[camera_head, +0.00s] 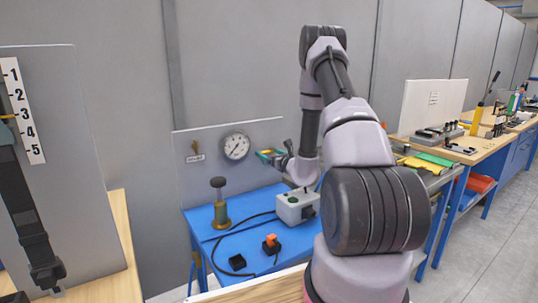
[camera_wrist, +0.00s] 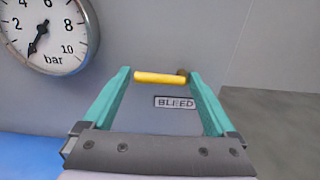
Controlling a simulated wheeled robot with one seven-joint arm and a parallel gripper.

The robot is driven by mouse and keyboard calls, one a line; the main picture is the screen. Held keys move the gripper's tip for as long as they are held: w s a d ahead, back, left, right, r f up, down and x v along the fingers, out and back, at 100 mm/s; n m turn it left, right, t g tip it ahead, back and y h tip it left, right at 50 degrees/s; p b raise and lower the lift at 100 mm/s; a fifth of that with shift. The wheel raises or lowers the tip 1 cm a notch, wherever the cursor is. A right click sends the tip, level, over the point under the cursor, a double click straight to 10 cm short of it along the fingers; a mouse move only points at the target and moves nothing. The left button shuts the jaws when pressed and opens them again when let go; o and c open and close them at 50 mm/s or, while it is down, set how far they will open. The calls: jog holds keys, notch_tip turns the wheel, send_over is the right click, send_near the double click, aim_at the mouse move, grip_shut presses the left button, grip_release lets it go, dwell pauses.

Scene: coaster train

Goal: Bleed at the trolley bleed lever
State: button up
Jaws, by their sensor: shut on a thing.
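The bleed lever (camera_wrist: 160,78) is a yellow bar lying level between my fingertips in the wrist view, above a plate reading BLEED (camera_wrist: 174,102). My gripper (camera_wrist: 158,80) has teal fingers and is shut on the lever, one finger at each end. In the head view my gripper (camera_head: 269,154) is at the grey panel (camera_head: 206,175), right of the pressure gauge (camera_head: 236,146). The gauge (camera_wrist: 42,28) also shows at the left of the wrist view. Its needle points down and left, near the low end. The lever's pivot is mostly hidden.
A blue table (camera_head: 200,222) below carries a grey box (camera_head: 296,206), a brass-based post with a dark knob (camera_head: 219,205), an orange-topped switch (camera_head: 271,244) and a black cable. A workbench with tools (camera_head: 450,140) stands at the right.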

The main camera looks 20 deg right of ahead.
aim_at(271, 142)
jog(key=shift+m, duration=0.3)
jog(key=m, duration=0.2)
jog(key=r+m, duration=0.1)
jog(key=m, duration=0.1)
jog(key=shift+d+r+m, duration=0.15)
jog(key=shift+d+m, duration=0.05)
jog(key=shift+m, duration=0.1)
jog(key=m, duration=0.4)
jog(key=shift+d+r+m, duration=0.3)
jog(key=shift+d+r, duration=0.1)
jog(key=m, duration=0.3)
jog(key=d+m, duration=0.1)
jog(key=shift+w+r+m, duration=0.15)
jog(key=shift+r+m, duration=0.15)
jog(key=shift+w+d+m, duration=0.1)
jog(key=shift+d+m, duration=0.15)
jog(key=shift+m, duration=0.65)
jog(key=shift+d+m, duration=0.2)
jog(key=shift+m, duration=0.7)
jog(key=o, duration=1)
